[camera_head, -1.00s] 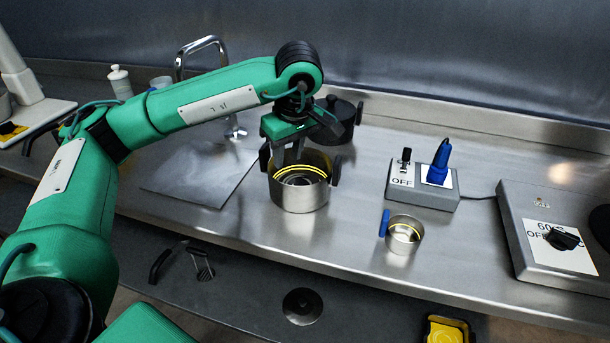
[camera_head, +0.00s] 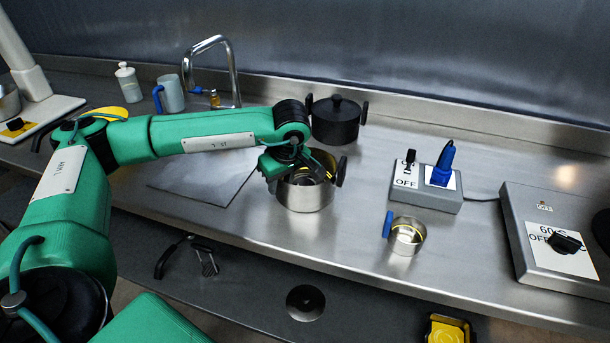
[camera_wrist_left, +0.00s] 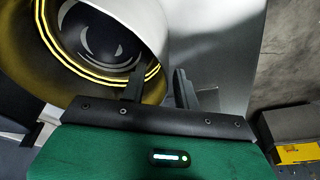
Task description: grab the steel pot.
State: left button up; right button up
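The steel pot (camera_head: 305,198) stands upright on the counter in the middle of the head view, with dark side handles and yellow lines inside. It fills the upper left of the left wrist view (camera_wrist_left: 148,24). My left gripper (camera_head: 284,168) is at the pot's rim on its left side, and my arm partly hides the opening. In the left wrist view, the two fingers of my left gripper (camera_wrist_left: 159,84) are apart. One finger overlaps the pot's inside and the other is outside the wall. I cannot tell whether they touch it. My right gripper is not in view.
A lidded black pot (camera_head: 336,121) stands behind the steel pot. A small blue-handled saucepan (camera_head: 405,240) is at front right, before a grey switch box (camera_head: 427,197). A faucet (camera_head: 236,75) and a mug (camera_head: 173,95) are at back left. Bare counter lies between pot and saucepan.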

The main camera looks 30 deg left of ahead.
pick_arm(q)
jog(key=shift+x, duration=0.85)
grip_shut()
dwell(0.8)
